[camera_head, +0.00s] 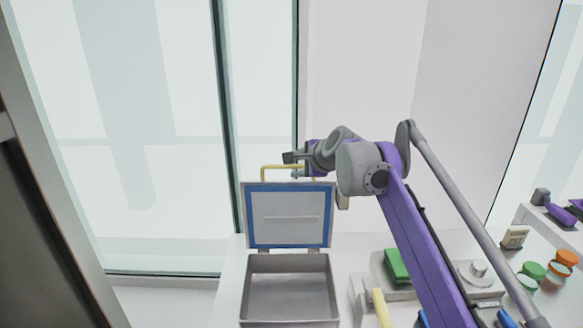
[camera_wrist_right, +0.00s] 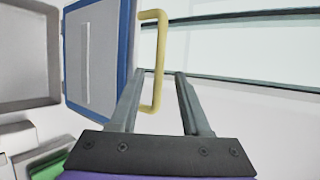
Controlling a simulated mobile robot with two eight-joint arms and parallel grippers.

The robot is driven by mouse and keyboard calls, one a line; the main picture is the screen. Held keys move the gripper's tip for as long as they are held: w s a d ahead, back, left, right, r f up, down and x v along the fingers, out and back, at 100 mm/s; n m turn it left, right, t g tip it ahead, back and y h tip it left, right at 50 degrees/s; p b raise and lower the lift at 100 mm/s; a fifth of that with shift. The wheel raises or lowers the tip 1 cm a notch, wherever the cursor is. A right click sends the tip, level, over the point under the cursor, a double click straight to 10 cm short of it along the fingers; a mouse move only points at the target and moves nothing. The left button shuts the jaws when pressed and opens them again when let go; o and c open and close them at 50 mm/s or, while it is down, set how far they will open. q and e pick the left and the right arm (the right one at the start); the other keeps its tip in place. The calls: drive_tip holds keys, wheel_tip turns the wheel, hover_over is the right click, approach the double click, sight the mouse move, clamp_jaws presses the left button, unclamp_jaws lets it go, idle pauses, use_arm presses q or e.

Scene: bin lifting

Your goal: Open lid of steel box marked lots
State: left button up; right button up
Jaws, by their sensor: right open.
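A steel box (camera_head: 289,308) stands on the white counter, and its inside looks empty. Its lid (camera_head: 290,214) stands upright at the back, with a blue seal around the inner face. A yellow handle (camera_head: 266,169) sticks up past the lid's top edge; it also shows in the right wrist view (camera_wrist_right: 160,60). My right gripper (camera_head: 290,158) is at the handle. In the right wrist view my right gripper (camera_wrist_right: 158,75) is open, with the handle's lower end between its fingers. No marking is readable on the box. My left gripper is out of view.
A green block (camera_head: 396,265) and a pale yellow handle (camera_head: 381,308) are right of the box, under my right arm. Orange (camera_head: 567,258) and green (camera_head: 534,270) lidded jars stand at the far right. A glass wall is behind the counter.

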drive_tip(key=v, duration=0.6)
drive_tip(key=shift+s, duration=0.3)
drive_tip(key=shift+r, duration=0.1)
drive_tip(key=s+d+f+n+g+h, duration=0.1)
drive_tip(key=s+d+f+n, duration=0.2)
drive_tip(key=s+f, duration=0.9)
drive_tip(key=s+d+f+n+g+h, duration=0.2)
drive_tip(key=s+d+f+n, duration=0.2)
drive_tip(key=s+f+n, duration=0.3)
drive_tip(key=s+d+f+n+g+h, duration=0.2)
drive_tip(key=s+f+n, duration=0.4)
drive_tip(key=s+f, duration=1.1)
drive_tip(key=shift+s+d, duration=0.75)
drive_tip(key=shift+s, duration=0.1)
